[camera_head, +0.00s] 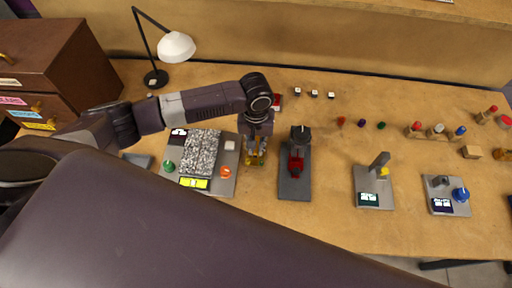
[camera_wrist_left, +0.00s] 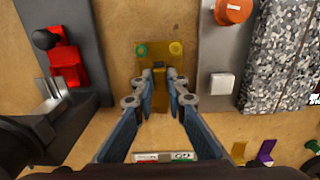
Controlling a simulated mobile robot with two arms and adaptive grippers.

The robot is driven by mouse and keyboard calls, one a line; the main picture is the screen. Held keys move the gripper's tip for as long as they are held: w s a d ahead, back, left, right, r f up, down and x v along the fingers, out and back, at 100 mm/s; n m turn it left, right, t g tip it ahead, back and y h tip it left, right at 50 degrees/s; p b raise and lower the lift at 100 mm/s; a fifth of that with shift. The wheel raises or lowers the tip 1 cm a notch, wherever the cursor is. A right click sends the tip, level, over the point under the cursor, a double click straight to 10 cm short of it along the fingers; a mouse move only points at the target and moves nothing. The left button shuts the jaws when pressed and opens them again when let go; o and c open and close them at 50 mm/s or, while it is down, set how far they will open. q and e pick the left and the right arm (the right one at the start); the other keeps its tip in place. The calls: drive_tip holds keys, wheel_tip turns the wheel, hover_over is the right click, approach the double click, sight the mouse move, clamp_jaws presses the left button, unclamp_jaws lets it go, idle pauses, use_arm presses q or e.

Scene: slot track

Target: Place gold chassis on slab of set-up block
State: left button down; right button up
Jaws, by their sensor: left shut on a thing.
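The gold chassis (camera_head: 253,160) is a flat gold plate below my left gripper (camera_head: 257,150). In the left wrist view the chassis (camera_wrist_left: 150,52) shows a green ring and a yellow ring at its far end. The left fingertips (camera_wrist_left: 159,78) are shut on its dark raised middle. I cannot tell whether the chassis touches the table. Left of it in the head view is a grey base with a speckled slab (camera_head: 203,152), a green knob, an orange knob and a yellow display. The slab's top is bare. My right gripper is out of view.
Close to the right is a dark grey plate (camera_head: 295,187) with a black post and a red part (camera_head: 296,165). Two small grey stations (camera_head: 372,200) (camera_head: 440,207) stand further right. A lamp (camera_head: 177,46) and drawers (camera_head: 40,65) are at the back left. Bare table lies between.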

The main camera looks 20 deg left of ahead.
use_arm(q)
drive_tip(key=shift+f, duration=0.55)
drive_tip(key=c, duration=1.9)
unclamp_jaws()
drive_tip(key=shift+f, duration=0.1)
drive_tip(key=shift+c, duration=0.2)
